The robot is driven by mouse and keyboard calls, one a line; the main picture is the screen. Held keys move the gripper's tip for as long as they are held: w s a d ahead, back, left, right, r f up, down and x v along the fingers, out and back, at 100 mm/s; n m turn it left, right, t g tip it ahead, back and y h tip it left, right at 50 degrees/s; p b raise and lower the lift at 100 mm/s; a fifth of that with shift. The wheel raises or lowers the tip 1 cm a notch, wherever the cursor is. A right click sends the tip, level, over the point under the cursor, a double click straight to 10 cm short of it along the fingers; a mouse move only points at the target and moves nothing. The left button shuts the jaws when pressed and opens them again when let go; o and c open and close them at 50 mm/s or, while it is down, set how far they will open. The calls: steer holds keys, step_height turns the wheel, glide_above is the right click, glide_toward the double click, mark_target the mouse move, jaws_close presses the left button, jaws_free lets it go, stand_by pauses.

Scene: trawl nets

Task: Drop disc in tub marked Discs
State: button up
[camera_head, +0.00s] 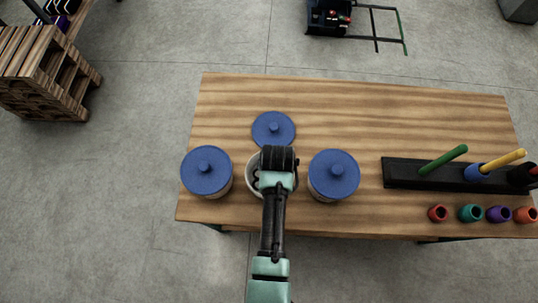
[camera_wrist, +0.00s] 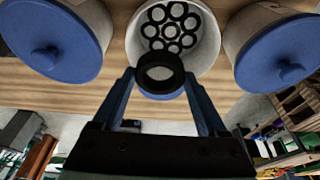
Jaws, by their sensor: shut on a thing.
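My gripper (camera_wrist: 161,85) is shut on a black ring-shaped disc (camera_wrist: 160,58) in the wrist view. The disc is at the fingertips, over the near rim of an open white tub (camera_wrist: 205,55). Several similar black rings lie in that tub. In the head view the open tub (camera_head: 251,184) stands between two lidded tubs, and my arm hides much of it. My gripper (camera_head: 279,158) is above it there, with the held disc hidden. No marking on any tub can be read.
Tubs with blue lids stand left (camera_head: 206,172) and right (camera_head: 333,176) of the open tub. A loose blue lid (camera_head: 273,130) lies behind it on the wooden table (camera_head: 350,110). A black rack (camera_head: 402,172) with coloured handles and several small coloured pieces are at the right.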

step_height(320, 180, down, 5)
steer(key=b, duration=0.3)
steer(key=shift+r+b, duration=0.2)
steer(key=shift+b, duration=0.1)
steer(key=o, duration=1.3)
steer(key=shift+c, duration=0.2)
steer(key=shift+r, duration=0.1)
steer(key=v, duration=1.2)
steer(key=shift+r+b, duration=0.45)
